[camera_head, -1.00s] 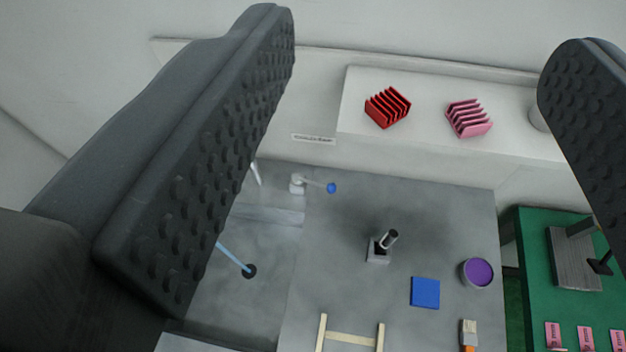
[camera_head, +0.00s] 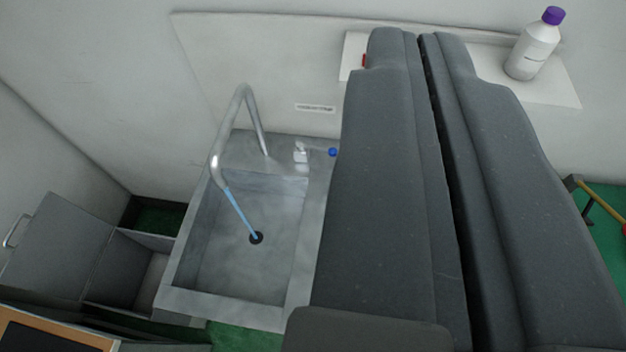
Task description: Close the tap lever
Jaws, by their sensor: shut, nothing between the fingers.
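The tap lever (camera_head: 318,152) is a short pale arm with a blue ball (camera_head: 333,152) at its end, pointing right from a white base (camera_head: 300,153) at the back of the counter. The silver curved tap (camera_head: 218,150) stands left of it. A blue stream of water (camera_head: 238,211) runs from the tap into the sink (camera_head: 217,252). My gripper (camera_head: 424,36) is shut and empty, its two dark fingers side by side. The fingers loom large to the right of the lever and hide most of the counter.
A white bottle with a purple cap (camera_head: 532,45) stands on the wall shelf (camera_head: 556,91) at the upper right. An open grey cabinet (camera_head: 72,250) is at the lower left. A label (camera_head: 314,108) is on the wall above the lever.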

